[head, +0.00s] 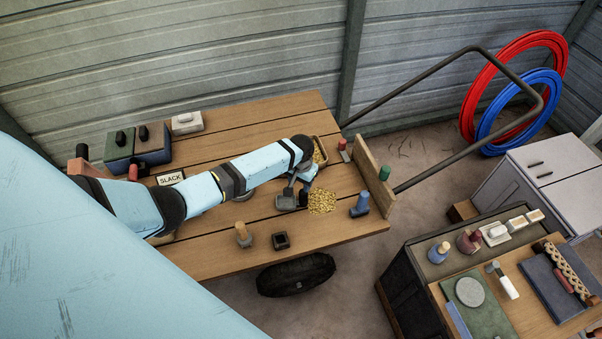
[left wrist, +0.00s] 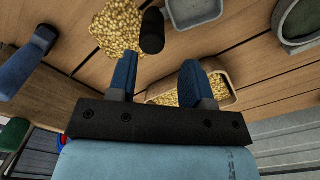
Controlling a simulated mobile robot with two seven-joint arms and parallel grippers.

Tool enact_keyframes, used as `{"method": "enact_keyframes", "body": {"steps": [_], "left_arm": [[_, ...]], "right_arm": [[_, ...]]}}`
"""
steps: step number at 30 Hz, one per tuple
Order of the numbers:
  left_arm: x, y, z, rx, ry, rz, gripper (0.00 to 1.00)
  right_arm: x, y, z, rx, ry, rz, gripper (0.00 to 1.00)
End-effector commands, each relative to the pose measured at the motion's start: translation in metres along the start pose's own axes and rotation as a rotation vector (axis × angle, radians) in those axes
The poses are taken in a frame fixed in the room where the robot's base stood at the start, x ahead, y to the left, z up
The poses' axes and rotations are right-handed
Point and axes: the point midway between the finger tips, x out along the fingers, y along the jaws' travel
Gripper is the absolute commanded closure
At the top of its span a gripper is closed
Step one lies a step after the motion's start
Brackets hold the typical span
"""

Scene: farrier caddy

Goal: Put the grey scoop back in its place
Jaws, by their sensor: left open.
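The grey scoop (head: 287,202) lies on the wooden cart bed beside a pile of golden grain (head: 321,201). In the left wrist view its grey pan (left wrist: 194,10) is at the top edge, partly cut off, and its black handle (left wrist: 152,31) points toward my fingers. My left gripper (head: 297,189) is over the scoop, with its blue fingers open (left wrist: 157,62). The handle shows just beyond the gap between the fingertips; I see no grip on it. A wooden tray of grain (head: 319,152) is just behind the gripper, also in the left wrist view (left wrist: 232,96). My right gripper is not in view.
A blue bottle-like object (head: 360,204) stands near the bed's right end board (head: 372,175). A wood-topped peg (head: 243,235) and a small dark box (head: 281,240) are at the front. A SLACK sign (head: 170,178) is at left. A workbench (head: 420,262) stands lower right.

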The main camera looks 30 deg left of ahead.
Motion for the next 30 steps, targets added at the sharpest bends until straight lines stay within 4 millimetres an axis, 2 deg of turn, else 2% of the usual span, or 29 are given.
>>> {"method": "enact_keyframes", "body": {"steps": [9,10,13,14,26,30], "left_arm": [[-0.002,-0.0004,0.0001,0.0,0.0,0.0,0.54],[-0.002,-0.0004,0.0001,0.0,0.0,0.0,0.52],[-0.002,-0.0004,0.0001,0.0,0.0,0.0,0.29],[-0.002,-0.0004,0.0001,0.0,0.0,0.0,0.24],[-0.0023,-0.0005,0.0001,0.0,0.0,0.0,0.24],[-0.0108,-0.0008,-0.0002,0.001,0.0,0.0,0.24]], "right_arm": [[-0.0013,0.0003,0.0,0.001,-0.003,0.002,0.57],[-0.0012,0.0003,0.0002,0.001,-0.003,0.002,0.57],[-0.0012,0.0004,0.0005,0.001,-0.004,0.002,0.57],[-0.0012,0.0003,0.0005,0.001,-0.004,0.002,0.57],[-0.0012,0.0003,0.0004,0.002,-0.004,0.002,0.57],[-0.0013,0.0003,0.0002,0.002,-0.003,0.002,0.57]]}}
